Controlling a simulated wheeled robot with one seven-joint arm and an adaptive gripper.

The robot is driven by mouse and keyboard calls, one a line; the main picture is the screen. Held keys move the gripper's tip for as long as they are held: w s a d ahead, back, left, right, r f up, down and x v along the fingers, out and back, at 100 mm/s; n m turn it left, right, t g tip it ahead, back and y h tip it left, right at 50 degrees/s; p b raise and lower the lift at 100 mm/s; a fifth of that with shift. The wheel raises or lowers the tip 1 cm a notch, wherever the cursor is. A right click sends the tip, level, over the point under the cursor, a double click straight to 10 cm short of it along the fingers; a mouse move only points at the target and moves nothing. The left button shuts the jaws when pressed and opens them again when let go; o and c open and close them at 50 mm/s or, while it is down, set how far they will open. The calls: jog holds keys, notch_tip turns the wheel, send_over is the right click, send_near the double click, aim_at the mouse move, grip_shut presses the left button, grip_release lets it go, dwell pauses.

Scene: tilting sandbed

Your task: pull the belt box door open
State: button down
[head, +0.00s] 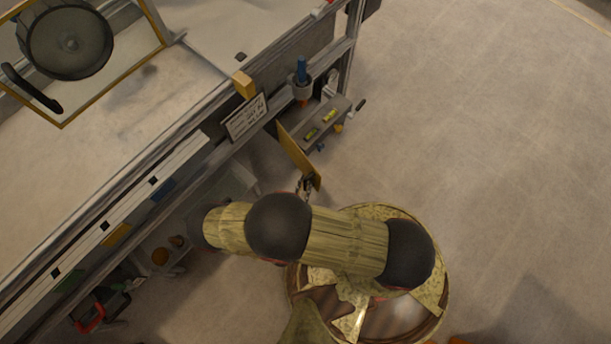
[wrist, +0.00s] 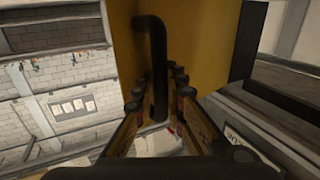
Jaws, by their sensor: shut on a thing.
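The belt box door is a yellow panel (head: 297,155) seen nearly edge-on in the head view. It stands out at an angle from the side of the sandbed frame. In the wrist view the yellow door (wrist: 205,40) fills the upper middle, with a black bar handle (wrist: 150,38) on its face. My gripper (wrist: 158,108) has its fingers on both sides of the handle's lower part and is shut on it. In the head view my gripper (head: 305,186) is at the door's lower end, partly hidden by my arm. The box interior is hidden.
The sandbed (head: 110,125) with its long metal rail runs along the left. A small shelf (head: 322,125) with a blue-topped device (head: 301,72) and yellow pieces stands close behind the door. A white label plate (head: 246,118) is beside it. Open floor (head: 480,130) lies to the right.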

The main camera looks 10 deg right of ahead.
jog(key=shift+s+d, duration=0.1)
jog(key=shift+d, duration=0.05)
jog(key=c, duration=1.8)
grip_release()
jog(key=shift+c, duration=0.2)
jog(key=shift+a, duration=0.25)
jog(key=v, duration=0.7)
jog(key=shift+s, duration=0.15)
